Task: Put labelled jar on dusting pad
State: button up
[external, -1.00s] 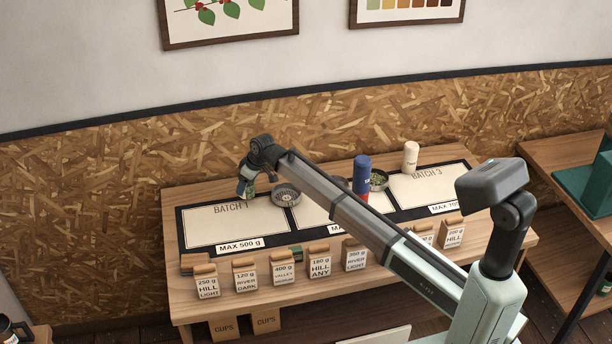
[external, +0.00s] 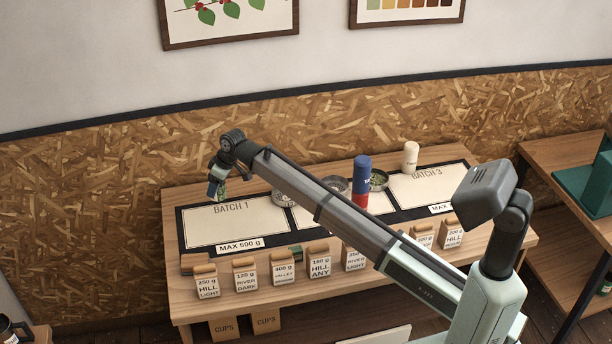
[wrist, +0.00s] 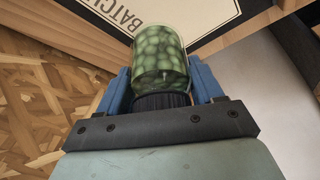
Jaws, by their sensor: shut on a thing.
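My gripper (external: 217,188) is shut on a glass jar (wrist: 160,55) full of green beans, with a dark lid on the palm side. In the wrist view the jar sits between the two blue fingers; I see no label on its visible side. In the external view the jar (external: 223,191) is small and partly hidden by the gripper, above the back left part of the table near the BATCH 1 panel (external: 235,225). I cannot tell for sure which thing is the dusting pad; a small green-topped block (external: 296,251) lies behind the labelled containers.
Several white labelled containers with wooden tops (external: 207,284) line the table's front edge. Round metal dishes (external: 283,197), a blue and red bottle (external: 361,180) and a cream bottle (external: 410,158) stand at the back. A wooden block (external: 194,260) lies front left. BATCH 1 is bare.

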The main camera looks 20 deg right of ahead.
jog(key=s+a+r+n, duration=0.2)
jog(key=s+a+r, duration=0.1)
jog(key=s+a, duration=1)
send_over(194, 260)
jog(key=shift+g, duration=0.3)
jog(key=shift+f, duration=5)
jog(key=shift+f, duration=0.15)
jog(key=o, duration=1.2)
jog(key=v, duration=1.2)
jog(key=shift+d, duration=0.2)
